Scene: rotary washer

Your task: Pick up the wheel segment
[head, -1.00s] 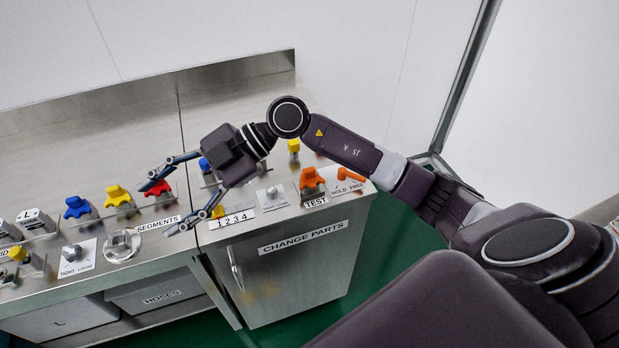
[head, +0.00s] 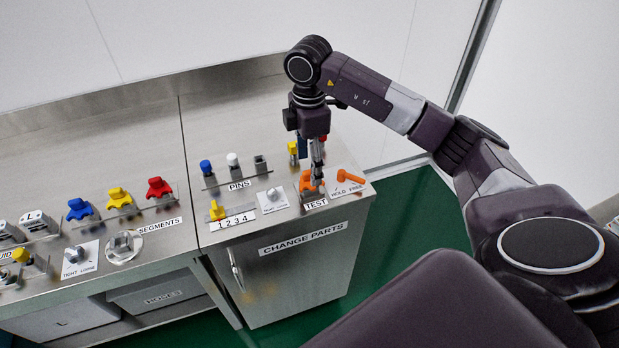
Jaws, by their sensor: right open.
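Several star-shaped wheel segments stand on the steel bench: a blue one (head: 79,209), a yellow one (head: 119,197) and a red one (head: 159,187) in a rack behind the SEGMENTS label. An orange one (head: 306,181) stands on the small block at the TEST label. Which of them the task means cannot be told. My right gripper (head: 317,183) points down at the orange segment, with its fingers open and seen nearly edge-on, overlapping its right side. Whether they touch it cannot be told. My left gripper is out of view.
An orange lever (head: 350,176) sits right of the TEST block at the HOLD/FREE plate. A pin rack with a blue pin (head: 206,167) and a white pin (head: 232,160) stands left. A small yellow piece (head: 216,210) sits at the 1 2 3 4 label. The bench back is clear.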

